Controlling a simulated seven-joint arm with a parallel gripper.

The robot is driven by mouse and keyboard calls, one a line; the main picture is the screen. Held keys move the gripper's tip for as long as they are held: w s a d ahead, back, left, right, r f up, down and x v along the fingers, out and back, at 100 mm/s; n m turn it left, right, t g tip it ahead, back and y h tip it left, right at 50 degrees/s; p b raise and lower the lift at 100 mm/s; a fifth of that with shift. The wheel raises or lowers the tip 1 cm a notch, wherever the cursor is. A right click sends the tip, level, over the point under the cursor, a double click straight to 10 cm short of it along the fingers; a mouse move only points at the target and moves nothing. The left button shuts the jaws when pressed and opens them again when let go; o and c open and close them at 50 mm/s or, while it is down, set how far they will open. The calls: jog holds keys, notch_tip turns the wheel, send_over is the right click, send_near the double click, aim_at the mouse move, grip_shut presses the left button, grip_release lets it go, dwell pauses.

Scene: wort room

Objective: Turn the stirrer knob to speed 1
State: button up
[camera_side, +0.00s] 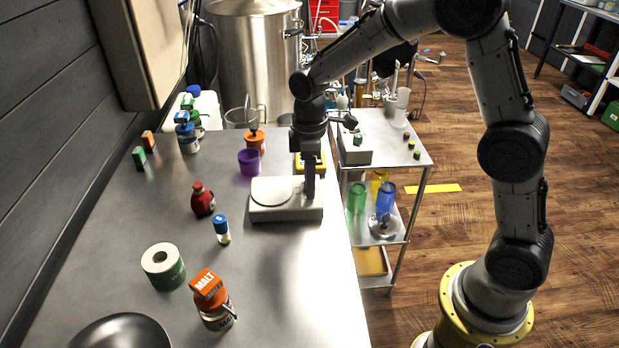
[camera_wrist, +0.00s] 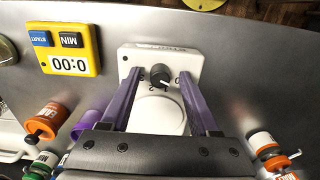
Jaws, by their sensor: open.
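The stirrer (camera_side: 272,211) is a pale box with a round plate, standing on the steel bench; it also shows in the wrist view (camera_wrist: 157,113). Its black stirrer knob (camera_wrist: 160,75) is at the end away from the plate, with a pale pointer mark towards the lower right of the picture. My gripper (camera_side: 310,192) points down at the knob end of the stirrer and hides the knob in the side view. In the wrist view its purple fingers (camera_wrist: 160,78) are open, one on each side of the knob, with gaps visible.
A yellow timer (camera_wrist: 70,48) reading 00:0 lies beside the stirrer. A purple cup (camera_side: 249,162), a red bottle (camera_side: 203,199) and a blue-capped vial (camera_side: 221,230) stand to the left. A malt jar (camera_side: 214,305) stands nearer. The bench's right edge is close to the stirrer.

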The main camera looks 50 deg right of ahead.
grip_shut()
jog(key=shift+m, duration=0.3)
dwell(0.3)
jog(key=m, duration=0.3)
jog(key=shift+m, duration=2.6)
grip_release()
